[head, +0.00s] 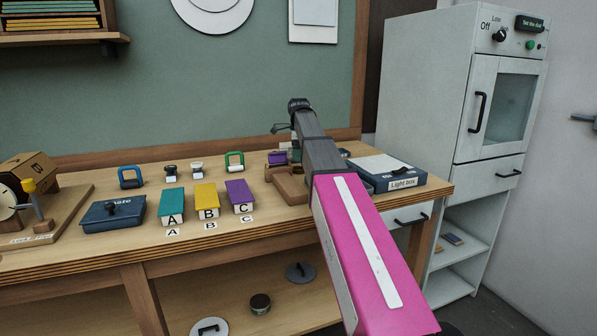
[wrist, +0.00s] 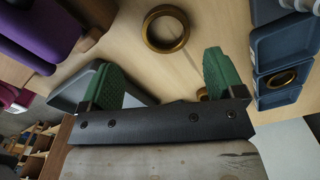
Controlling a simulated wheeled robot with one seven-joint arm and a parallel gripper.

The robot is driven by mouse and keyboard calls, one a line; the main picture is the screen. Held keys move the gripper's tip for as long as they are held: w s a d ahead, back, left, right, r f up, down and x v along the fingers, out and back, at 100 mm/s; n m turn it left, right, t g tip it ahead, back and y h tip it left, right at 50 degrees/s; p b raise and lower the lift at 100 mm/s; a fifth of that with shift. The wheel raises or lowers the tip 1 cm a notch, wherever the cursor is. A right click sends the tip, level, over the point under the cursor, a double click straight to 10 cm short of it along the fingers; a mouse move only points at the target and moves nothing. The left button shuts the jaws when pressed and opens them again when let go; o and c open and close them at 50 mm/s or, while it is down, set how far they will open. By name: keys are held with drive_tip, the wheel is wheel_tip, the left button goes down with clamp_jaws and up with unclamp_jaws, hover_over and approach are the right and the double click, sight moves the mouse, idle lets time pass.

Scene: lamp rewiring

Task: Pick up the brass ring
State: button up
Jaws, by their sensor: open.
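A brass ring (wrist: 152,40) lies flat on the wooden table at the top middle of the wrist view. A second, darker brass-coloured ring (wrist: 268,84) lies in a blue compartment at the right. My gripper (wrist: 160,60) is open, with its green fingers wide apart and nothing held between them. The ring on the table is just beyond the gap between the fingertips, apart from both. A small piece of brass colour shows beside the right finger, mostly hidden. In the head view my arm hides the rings and the fingers.
Blue trays (wrist: 288,35) stand close to the right finger, and a grey tray (wrist: 72,82) lies beside the left finger. A purple object (wrist: 38,30) is at upper left.

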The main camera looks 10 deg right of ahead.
drive_tip(key=shift+w+d+f, duration=0.1)
drive_tip(key=shift+w+f, duration=0.1)
drive_tip(key=shift+f, duration=1.35)
drive_tip(key=shift+w+d+f, duration=0.1)
drive_tip(key=shift+w+f, duration=0.05)
drive_tip(key=shift+f, duration=1.4)
drive_tip(key=c, duration=1)
